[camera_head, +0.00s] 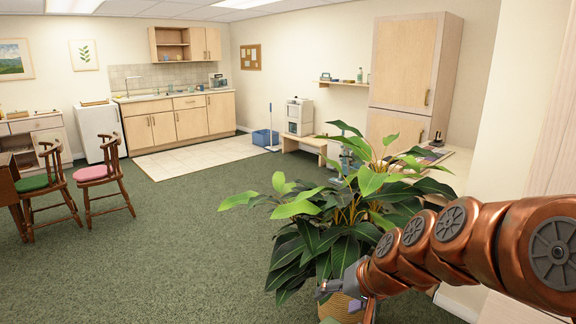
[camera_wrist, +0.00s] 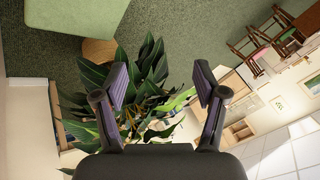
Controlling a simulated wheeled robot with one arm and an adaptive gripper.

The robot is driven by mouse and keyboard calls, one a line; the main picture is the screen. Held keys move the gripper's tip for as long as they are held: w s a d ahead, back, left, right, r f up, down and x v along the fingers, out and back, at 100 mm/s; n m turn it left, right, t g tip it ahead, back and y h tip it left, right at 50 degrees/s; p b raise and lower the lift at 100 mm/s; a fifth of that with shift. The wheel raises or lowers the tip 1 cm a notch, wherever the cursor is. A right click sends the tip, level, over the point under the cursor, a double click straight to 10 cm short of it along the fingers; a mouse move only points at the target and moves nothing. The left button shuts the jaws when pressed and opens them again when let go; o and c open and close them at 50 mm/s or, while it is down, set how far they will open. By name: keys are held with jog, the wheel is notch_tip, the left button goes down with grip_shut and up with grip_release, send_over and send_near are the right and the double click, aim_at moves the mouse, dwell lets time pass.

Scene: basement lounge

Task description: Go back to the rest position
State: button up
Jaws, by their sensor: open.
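My gripper (camera_head: 338,289) is at the lower right of the head view, at the end of my copper-coloured arm, in front of the potted plant. In the wrist view my gripper (camera_wrist: 162,85) shows two dark fingers spread wide apart, with nothing held between them. The leafy plant (camera_head: 345,215) stands on the carpet in a woven pot, which my arm partly hides. The plant (camera_wrist: 140,95) also shows behind and between the fingers in the wrist view. I cannot tell whether the gripper touches any leaves.
A counter (camera_head: 452,172) with items is behind the plant, beside a tall wooden cabinet (camera_head: 403,62). Two chairs (camera_head: 104,178) stand at the left. A green padded piece (camera_wrist: 75,22) is near the pot in the wrist view. The carpet in the middle is clear.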

jog(key=s+d+r+n+g+h+p, duration=0.1)
jog(key=s+d+g+h+p, duration=0.1)
jog(key=s, duration=1.2)
jog(key=s+d+r+n+g+h+p, duration=0.1)
jog(key=s+d+g, duration=0.4)
jog(key=s, duration=0.9)
jog(key=h+p, duration=0.1)
jog(key=p, duration=0.1)
jog(key=shift+s+d+r+p, duration=0.2)
jog(key=shift+d+r+p, duration=0.05)
jog(key=shift+d+p, duration=0.15)
